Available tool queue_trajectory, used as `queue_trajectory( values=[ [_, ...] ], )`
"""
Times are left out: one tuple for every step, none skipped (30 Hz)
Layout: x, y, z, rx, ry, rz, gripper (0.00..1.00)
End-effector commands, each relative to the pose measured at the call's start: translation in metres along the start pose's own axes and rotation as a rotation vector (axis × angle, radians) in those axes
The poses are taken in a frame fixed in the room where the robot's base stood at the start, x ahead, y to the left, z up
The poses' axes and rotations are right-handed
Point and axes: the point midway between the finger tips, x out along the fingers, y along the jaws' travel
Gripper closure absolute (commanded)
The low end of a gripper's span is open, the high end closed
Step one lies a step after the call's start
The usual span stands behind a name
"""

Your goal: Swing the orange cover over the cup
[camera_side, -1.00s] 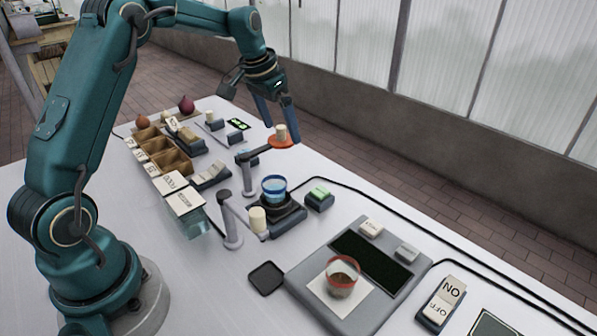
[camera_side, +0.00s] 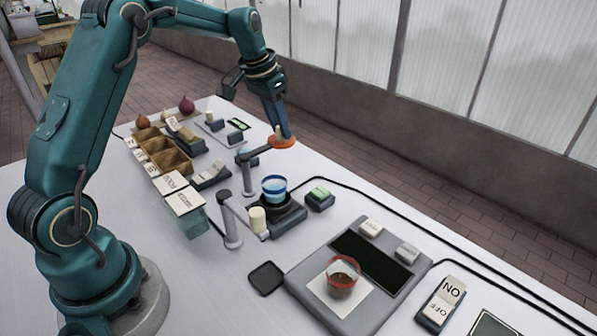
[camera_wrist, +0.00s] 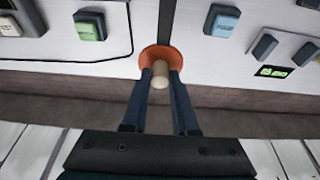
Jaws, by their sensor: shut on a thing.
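The orange cover (camera_side: 284,142) is a round disc on the end of a grey swing arm (camera_side: 250,154) that pivots on a post. A cream knob stands up from it and also shows in the wrist view (camera_wrist: 160,72). My gripper (camera_side: 279,131) is shut on the knob, with one finger on each side of it in the wrist view. The blue-banded glass cup (camera_side: 273,187) stands on a dark base (camera_side: 287,216), nearer the camera than the cover. The cover is off to the far side, not above the cup.
A second grey swing arm with a cream knob (camera_side: 257,219) reaches towards the cup's base. A green-topped switch (camera_side: 320,199) is right of the cup. A scale (camera_side: 375,246) holding a red-rimmed glass (camera_side: 342,278) is in front. Wooden bins (camera_side: 171,157) stand left. A black cable runs behind.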

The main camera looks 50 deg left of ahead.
Motion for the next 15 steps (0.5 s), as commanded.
queue_trajectory(
  values=[
    [-0.001,0.001,0.0,0.0,0.001,-0.001,0.85],
    [-0.001,0.002,0.0,0.001,0.001,0.0,0.85],
    [-0.001,0.003,0.0,0.001,0.001,0.0,0.85],
    [-0.001,0.005,0.001,0.002,0.001,0.0,0.85],
    [-0.001,0.007,0.001,0.002,0.001,0.0,0.85],
    [-0.001,0.009,0.002,0.002,0.0,0.001,0.85],
    [-0.001,0.011,0.002,0.002,0.0,0.001,0.85],
    [-0.001,0.013,0.002,0.001,0.0,0.001,0.85],
    [-0.002,0.015,0.003,0.002,0.001,0.0,0.85],
    [-0.002,0.017,0.003,0.002,0.001,0.0,0.85],
    [-0.002,0.018,0.004,0.002,0.0,0.001,0.85],
    [-0.002,0.021,0.004,0.002,0.001,0.001,0.85],
    [-0.002,0.022,0.004,0.002,0.001,0.001,0.85],
    [-0.002,0.024,0.004,0.002,0.0,0.001,0.85],
    [-0.002,0.026,0.005,0.002,0.0,0.001,0.85]
  ],
)
